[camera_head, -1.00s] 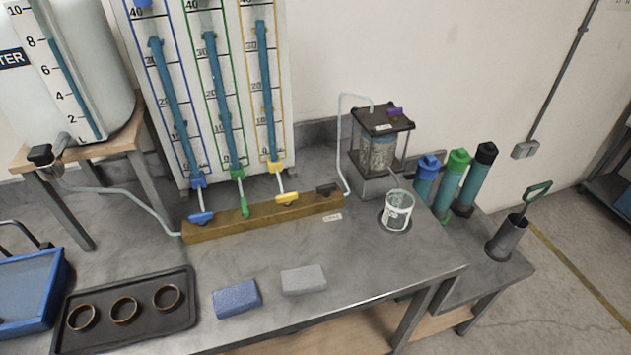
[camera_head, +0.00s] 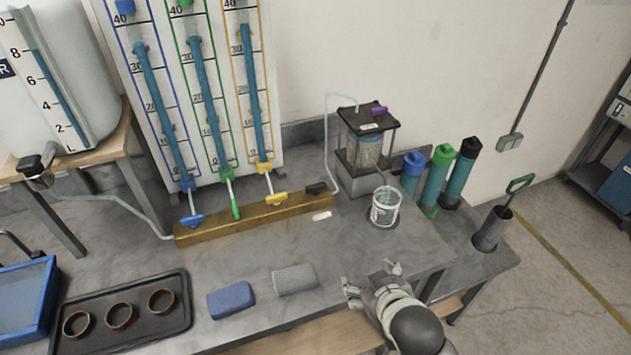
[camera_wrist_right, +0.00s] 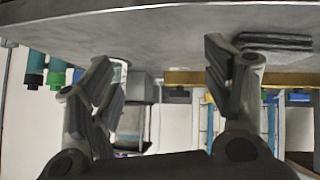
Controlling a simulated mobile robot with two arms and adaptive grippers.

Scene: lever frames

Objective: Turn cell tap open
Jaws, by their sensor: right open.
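The cell (camera_head: 365,143) is a clear box with a dark lid and a purple knob, standing on a grey block at the back of the bench. A small dark tap (camera_head: 317,188), which looks like the cell tap, sits at the right end of the wooden bar (camera_head: 250,217), by the clear tube to the cell. My right gripper (camera_head: 369,277) is open and empty at the bench's front edge, in front of the glass beaker and apart from the tap. Its open fingers also show in the right wrist view (camera_wrist_right: 160,78). My left gripper is not in view.
Blue, green and yellow taps (camera_head: 233,197) line the bar below the tube board. A glass beaker (camera_head: 385,208) stands right of the bar. Blue and grey blocks (camera_head: 231,299) and a black tray (camera_head: 180,320) lie in front.

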